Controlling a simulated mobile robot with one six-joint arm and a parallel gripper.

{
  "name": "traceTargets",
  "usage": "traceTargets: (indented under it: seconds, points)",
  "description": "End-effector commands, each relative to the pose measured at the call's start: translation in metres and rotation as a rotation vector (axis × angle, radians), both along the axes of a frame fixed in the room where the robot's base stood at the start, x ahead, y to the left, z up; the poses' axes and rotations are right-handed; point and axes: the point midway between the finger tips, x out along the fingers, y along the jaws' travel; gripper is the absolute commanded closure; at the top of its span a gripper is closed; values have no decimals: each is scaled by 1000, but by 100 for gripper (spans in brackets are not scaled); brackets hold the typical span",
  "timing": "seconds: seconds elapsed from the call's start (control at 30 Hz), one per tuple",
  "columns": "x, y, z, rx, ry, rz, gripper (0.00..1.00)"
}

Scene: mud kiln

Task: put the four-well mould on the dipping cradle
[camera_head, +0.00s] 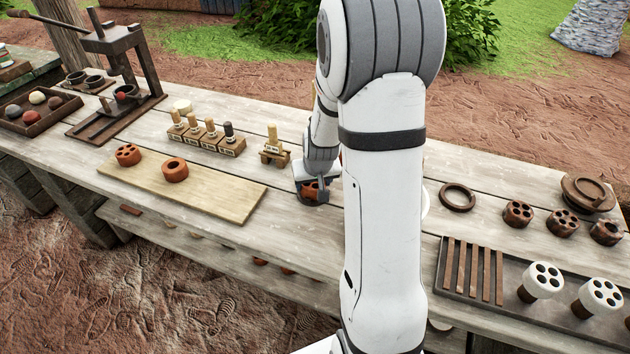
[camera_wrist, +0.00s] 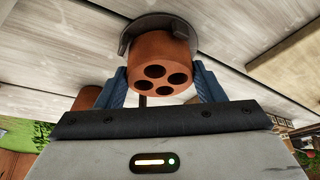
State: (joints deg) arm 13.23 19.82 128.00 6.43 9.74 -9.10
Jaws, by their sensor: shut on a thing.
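In the head view my gripper (camera_head: 318,193) is low over the bench beside my arm, and the mould (camera_head: 310,187) shows only partly there. A dark grey rounded piece with raised ends (camera_wrist: 160,22), perhaps the dipping cradle, sits just beyond the mould on the boards. The mould covers part of it; I cannot tell whether they touch.
A pale plank (camera_head: 215,200) bears two terracotta pieces to the left. A small wooden stand (camera_head: 274,152) and stamp blocks (camera_head: 205,135) are just behind. On the right are a ring (camera_head: 457,197), several brown moulds and a dark tray (camera_head: 445,280). My arm hides the bench's middle.

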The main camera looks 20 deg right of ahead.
Motion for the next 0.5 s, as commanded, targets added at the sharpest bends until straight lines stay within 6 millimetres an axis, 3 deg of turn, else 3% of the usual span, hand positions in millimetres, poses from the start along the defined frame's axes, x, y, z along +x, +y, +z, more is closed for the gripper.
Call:
traceTargets:
  seconds: [0.17,0.2,0.5]
  points:
    - [0,0,-4,0,-1,0,72]
    - [0,0,-4,0,0,-1,37]
    - [0,-1,-3,0,0,-1,16]
